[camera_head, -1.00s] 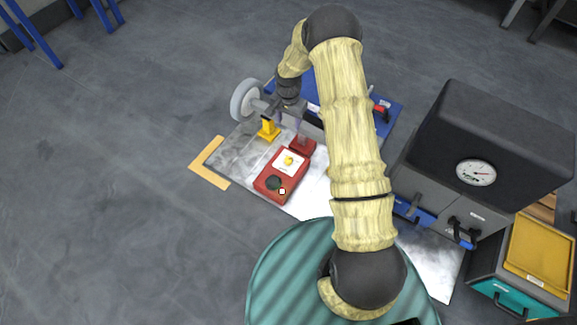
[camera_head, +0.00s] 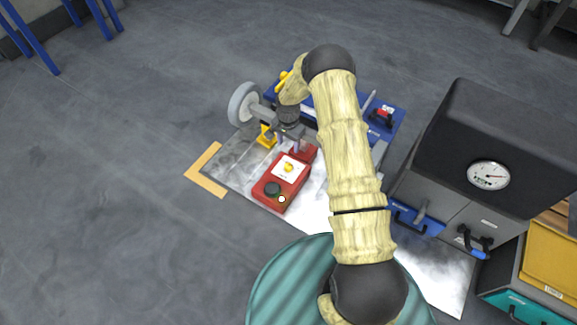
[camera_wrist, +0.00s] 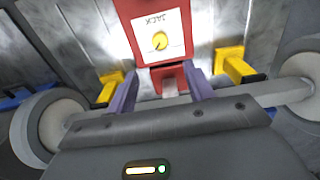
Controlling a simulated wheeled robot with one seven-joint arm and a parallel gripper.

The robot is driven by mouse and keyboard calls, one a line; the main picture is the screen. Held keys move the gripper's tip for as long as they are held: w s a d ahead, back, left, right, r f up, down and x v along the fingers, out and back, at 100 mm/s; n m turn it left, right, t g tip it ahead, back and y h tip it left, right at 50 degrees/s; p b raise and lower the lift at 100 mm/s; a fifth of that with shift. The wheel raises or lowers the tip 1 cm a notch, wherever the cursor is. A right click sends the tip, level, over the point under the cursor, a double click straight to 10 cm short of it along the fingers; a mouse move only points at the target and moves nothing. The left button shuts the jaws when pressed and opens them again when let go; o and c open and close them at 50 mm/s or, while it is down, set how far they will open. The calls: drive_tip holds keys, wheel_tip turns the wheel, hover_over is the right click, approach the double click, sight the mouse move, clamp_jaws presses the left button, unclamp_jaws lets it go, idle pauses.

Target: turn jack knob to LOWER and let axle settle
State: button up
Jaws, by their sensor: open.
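The jack is a red box (camera_head: 267,203) with a white label and a yellow knob (camera_head: 289,168). In the wrist view the knob (camera_wrist: 160,41) sits on the upside-down JACK label, a dark mark on its face; its setting words are unreadable. My gripper (camera_wrist: 163,73) is open and empty, its purple fingers short of the knob. In the head view my gripper (camera_head: 288,145) is just behind the box. The axle (camera_wrist: 295,92) runs between two grey wheels, partly hidden by my gripper. Yellow stands (camera_wrist: 230,65) are near it; contact is unclear.
A black round part (camera_head: 272,189) and a small white light are on the box's near end. A wheel (camera_head: 243,104) stands at left. A dark cabinet with a gauge (camera_head: 489,176) and a yellow-lidded case (camera_head: 541,255) are right.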

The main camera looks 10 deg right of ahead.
sight(288, 165)
wheel_tip(288, 165, down, 14)
drive_tip(key=b, duration=0.7)
drive_tip(key=shift+r, duration=0.1)
drive_tip(key=shift+c, duration=0.2)
drive_tip(key=c, duration=0.9)
